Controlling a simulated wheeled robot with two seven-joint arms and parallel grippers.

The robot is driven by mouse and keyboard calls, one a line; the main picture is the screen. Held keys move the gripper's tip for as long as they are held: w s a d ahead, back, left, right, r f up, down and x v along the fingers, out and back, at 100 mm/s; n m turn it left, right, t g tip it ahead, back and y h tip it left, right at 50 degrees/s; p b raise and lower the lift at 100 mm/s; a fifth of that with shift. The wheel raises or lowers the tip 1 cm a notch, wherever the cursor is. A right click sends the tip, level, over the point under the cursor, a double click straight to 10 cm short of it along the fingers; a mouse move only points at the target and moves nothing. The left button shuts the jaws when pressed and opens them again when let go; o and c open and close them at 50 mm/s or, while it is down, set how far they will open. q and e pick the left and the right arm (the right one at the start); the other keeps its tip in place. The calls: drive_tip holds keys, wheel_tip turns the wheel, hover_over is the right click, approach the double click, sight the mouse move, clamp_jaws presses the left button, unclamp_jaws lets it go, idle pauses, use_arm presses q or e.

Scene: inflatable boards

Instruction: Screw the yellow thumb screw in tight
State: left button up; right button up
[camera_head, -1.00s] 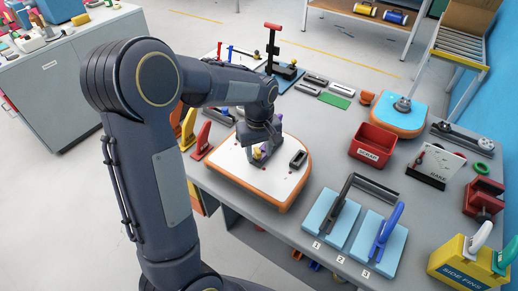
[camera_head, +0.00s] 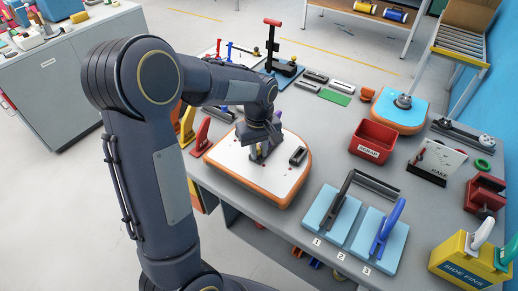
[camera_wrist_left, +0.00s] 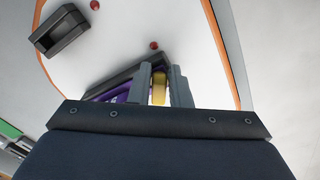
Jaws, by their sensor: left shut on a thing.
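The yellow thumb screw (camera_wrist_left: 159,88) shows between the fingers of my left gripper (camera_wrist_left: 161,72) in the left wrist view. The gripper is shut on it. In the head view my left gripper (camera_head: 259,151) points down over the white board with the orange edge (camera_head: 232,161) and hides most of the screw. A dark fin box (camera_wrist_left: 112,79) with a purple part (camera_wrist_left: 120,96) lies right beside the screw, partly hidden by the gripper. How deep the screw sits cannot be seen. My right gripper is not in view.
A second dark box (camera_head: 298,156) is on the board, right of the gripper. A red bin (camera_head: 373,139), light-blue pads (camera_head: 332,216) with handles and a yellow side-fins box (camera_head: 466,262) stand to the right. Red and yellow stands (camera_head: 202,135) are close on the left.

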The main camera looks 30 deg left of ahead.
use_arm(q)
drive_tip(key=shift+s+f, duration=0.1)
drive_tip(key=shift+f, duration=0.05)
clamp_jaws()
drive_tip(key=m, duration=0.3)
drive_tip(key=shift+s+a, duration=0.15)
drive_tip(key=shift+s+a+m+p, duration=0.1)
drive_tip(key=shift+m+p, duration=0.05)
drive_tip(key=shift+m, duration=0.8)
drive_tip(key=shift+a+m+p, duration=0.1)
drive_tip(key=shift+m+p, duration=0.05)
drive_tip(key=shift+m, duration=0.8)
drive_tip(key=m, duration=0.2)
drive_tip(key=shift+a+m, duration=0.2)
drive_tip(key=shift+m, duration=0.2)
drive_tip(key=shift+o, duration=0.9)
unclamp_jaws()
drive_tip(key=shift+m, duration=0.3)
drive_tip(key=o, duration=0.5)
drive_tip(key=shift+o, duration=0.2)
